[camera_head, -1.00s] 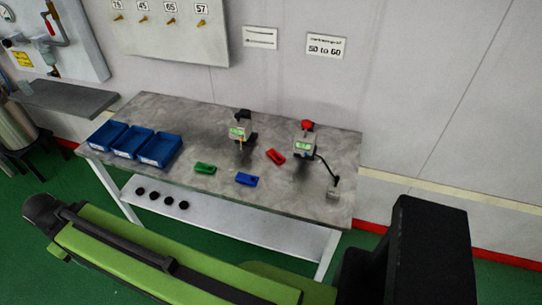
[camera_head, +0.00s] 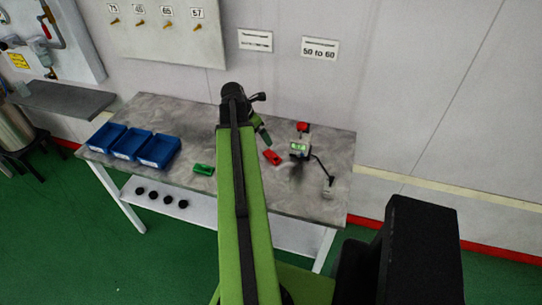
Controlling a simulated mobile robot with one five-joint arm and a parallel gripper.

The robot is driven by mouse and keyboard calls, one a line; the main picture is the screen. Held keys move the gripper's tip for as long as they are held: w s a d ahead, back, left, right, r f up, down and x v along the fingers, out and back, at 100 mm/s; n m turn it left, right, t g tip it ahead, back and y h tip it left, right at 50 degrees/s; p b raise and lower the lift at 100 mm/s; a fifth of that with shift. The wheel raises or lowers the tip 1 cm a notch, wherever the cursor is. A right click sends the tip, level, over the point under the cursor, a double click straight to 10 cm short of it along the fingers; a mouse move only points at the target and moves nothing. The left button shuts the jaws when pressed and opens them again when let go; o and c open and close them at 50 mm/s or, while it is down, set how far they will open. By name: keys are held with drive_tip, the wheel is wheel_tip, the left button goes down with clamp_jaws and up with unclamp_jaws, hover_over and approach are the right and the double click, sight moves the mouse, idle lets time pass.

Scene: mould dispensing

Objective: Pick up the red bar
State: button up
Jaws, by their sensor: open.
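The red bar (camera_head: 272,157) lies on the grey table, right of my raised green arm and left of the device with the red top. My gripper (camera_head: 266,142) is small in the picture, at the end of the short green link pointing down over the table. It is open and appears just above and behind the red bar in the picture; the exact gap cannot be told. Nothing shows held in it. The red bar is in plain view.
A green bar (camera_head: 203,169) lies left of my arm. Blue bins (camera_head: 158,151) stand at the table's left end. The device with a red top (camera_head: 300,147) stands right of the red bar, with a cable to a small box (camera_head: 328,187). The table's right front is clear.

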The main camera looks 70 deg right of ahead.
drive_tip(key=b, duration=1.1)
hover_over(272, 156)
drive_tip(key=w+a, duration=0.2)
drive_tip(key=f, duration=1.1)
drive_tip(key=shift+a+f, duration=0.1)
drive_tip(key=shift+a, duration=0.1)
drive_tip(key=shift+s+d+f, duration=0.2)
drive_tip(key=b+x, duration=0.5)
drive_tip(key=shift+f, duration=0.15)
drive_tip(key=shift+a+r, duration=0.1)
drive_tip(key=shift+r, duration=0.1)
drive_tip(key=c, duration=1.3)
wheel_tip(272, 156, up, 10)
drive_tip(key=p, duration=1)
